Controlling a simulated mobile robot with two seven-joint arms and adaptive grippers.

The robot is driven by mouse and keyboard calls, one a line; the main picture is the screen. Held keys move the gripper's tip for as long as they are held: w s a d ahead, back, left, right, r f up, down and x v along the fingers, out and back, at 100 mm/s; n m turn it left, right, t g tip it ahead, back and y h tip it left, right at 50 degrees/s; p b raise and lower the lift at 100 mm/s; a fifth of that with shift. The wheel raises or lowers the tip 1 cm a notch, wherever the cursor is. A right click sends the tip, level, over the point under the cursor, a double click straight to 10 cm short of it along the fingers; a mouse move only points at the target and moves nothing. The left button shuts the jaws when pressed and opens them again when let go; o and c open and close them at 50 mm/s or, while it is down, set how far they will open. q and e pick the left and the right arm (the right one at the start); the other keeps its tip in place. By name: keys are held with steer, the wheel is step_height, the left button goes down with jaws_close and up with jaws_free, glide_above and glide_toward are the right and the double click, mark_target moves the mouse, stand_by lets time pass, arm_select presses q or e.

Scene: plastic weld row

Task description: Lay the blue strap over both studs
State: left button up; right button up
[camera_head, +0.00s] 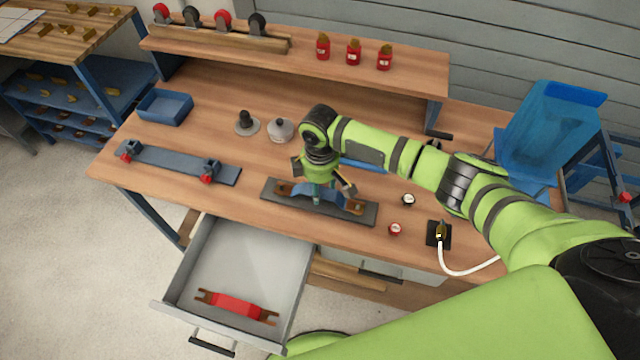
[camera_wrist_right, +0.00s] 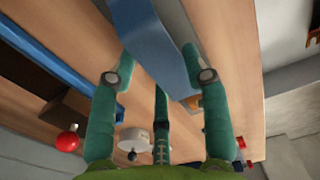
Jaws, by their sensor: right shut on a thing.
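The blue strap (camera_head: 299,194) has brownish ends and lies lengthwise along or just above a dark base plate (camera_head: 268,193) near the bench's front edge. I cannot tell whether its ends touch the plate. The two studs are not clearly visible; the strap's ends and my fingers cover that area. My right gripper (camera_head: 317,194) points down at the strap's middle and is shut on it. In the right wrist view the strap (camera_wrist_right: 148,40) passes between the green fingertips (camera_wrist_right: 160,66). My left gripper is not in view.
An open drawer (camera_head: 184,283) below holds a red strap (camera_head: 237,306). A clamp bar (camera_head: 180,163) and blue tray (camera_head: 165,107) stand to the left. A white button (camera_head: 408,199), red button (camera_head: 396,229) and cabled plug (camera_head: 440,231) are to the right. A shelf (camera_head: 400,68) runs behind.

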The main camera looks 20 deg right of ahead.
steer(key=shift+f, duration=0.1)
stand_by(0.3)
steer(key=o, duration=1.3)
steer(key=shift+c, duration=0.2)
steer(key=o, duration=0.4)
step_height(320, 180, up, 7)
steer(key=p, duration=0.7)
steer(key=shift+p, duration=0.4)
